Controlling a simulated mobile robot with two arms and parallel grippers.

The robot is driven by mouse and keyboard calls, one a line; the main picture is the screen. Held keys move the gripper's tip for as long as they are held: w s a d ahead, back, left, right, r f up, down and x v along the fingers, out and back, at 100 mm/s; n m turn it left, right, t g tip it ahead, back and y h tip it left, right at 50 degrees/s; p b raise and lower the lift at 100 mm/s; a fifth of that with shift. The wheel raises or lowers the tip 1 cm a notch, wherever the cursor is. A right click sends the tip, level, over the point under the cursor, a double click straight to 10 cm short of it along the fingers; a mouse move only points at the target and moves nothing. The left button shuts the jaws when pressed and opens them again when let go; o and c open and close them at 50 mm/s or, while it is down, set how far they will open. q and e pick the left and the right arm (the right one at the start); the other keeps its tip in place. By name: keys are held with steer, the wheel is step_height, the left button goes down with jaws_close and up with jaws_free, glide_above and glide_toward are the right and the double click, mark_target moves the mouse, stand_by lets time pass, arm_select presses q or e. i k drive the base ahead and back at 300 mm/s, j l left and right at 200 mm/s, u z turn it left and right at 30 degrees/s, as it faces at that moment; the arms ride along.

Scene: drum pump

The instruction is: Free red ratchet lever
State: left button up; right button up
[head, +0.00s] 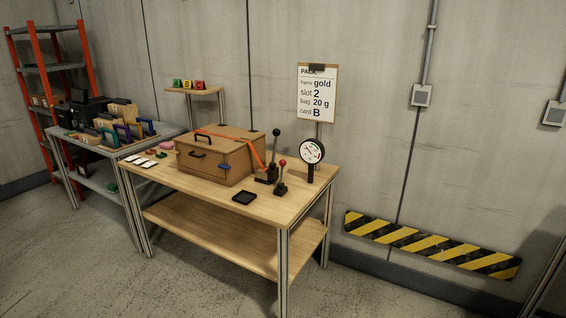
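A lever with a red knob (282,163) stands upright on a small dark base at the right part of the wooden table (262,207). Beside it, a taller lever with a black knob (276,133) rises from a black base. An orange strap (256,153) runs over the wooden box (226,160) and down to that black base. Whether anything blocks the red-knobbed lever is too small to tell. Neither of my grippers is in the head view.
A round gauge (312,151) stands right of the levers. A black tray (244,197) lies in front of the box. A sign (317,93) stands behind. A grey table (110,150) with colored frames is at left. The floor in front is clear.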

mark_target(282, 163)
steer(key=z, duration=0.45)
steer(key=i+j+z, duration=0.4)
steer(key=j, duration=0.25)
steer(key=i+j+z, duration=0.25)
steer(key=j, duration=0.15)
steer(key=i+j+z, duration=0.2)
steer(key=j, duration=0.2)
steer(key=i+j, duration=0.15)
steer(key=j, duration=0.25)
steer(key=i+j, duration=0.1)
steer(key=j, duration=0.35)
steer(key=i+j, duration=0.15)
steer(key=j, duration=0.25)
steer(key=i+j, duration=0.1)
steer(key=j, duration=0.3)
steer(key=i+j+z, duration=0.1)
steer(key=j, duration=0.3)
steer(key=i, duration=0.05)
